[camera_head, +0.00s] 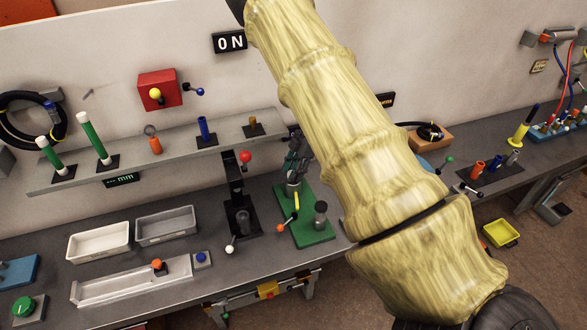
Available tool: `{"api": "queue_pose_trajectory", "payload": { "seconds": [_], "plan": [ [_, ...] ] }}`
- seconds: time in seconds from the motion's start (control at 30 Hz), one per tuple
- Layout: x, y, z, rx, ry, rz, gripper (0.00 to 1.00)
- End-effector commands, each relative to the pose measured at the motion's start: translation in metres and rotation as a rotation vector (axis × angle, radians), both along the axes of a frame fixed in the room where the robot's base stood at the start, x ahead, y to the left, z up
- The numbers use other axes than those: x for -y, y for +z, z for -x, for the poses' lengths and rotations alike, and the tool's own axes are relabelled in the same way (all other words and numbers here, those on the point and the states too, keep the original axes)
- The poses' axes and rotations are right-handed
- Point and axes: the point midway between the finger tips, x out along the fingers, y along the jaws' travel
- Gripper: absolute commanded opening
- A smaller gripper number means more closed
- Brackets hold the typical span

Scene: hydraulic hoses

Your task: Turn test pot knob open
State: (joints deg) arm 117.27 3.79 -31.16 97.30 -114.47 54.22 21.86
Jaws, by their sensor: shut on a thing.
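The green base plate (305,236) stands on the bench, right of centre. It carries a dark grey cylinder (320,214), a yellow handle (296,202) and a lever with an orange knob (282,228). My gripper (292,182) is at the back of this plate, pointing down, behind the yellow handle. It is shut on a small part there, which looks like the test pot knob. The fingers and my arm hide most of that part, so its turned position cannot be told.
A black press-like stand (238,190) with a red ball knob (246,157) is close on the left. Two trays (98,243) lie further left. My arm covers the bench right of the plate.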

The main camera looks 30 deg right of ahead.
Motion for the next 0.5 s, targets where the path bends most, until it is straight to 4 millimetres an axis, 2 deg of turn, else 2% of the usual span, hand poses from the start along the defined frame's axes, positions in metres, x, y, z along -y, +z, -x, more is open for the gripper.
{"api": "queue_pose_trajectory", "payload": {
  "seconds": [0.5],
  "plan": [
    [-0.0024, -0.0027, -0.001, -0.002, 0.49, -0.002, 0.11]
  ]
}}
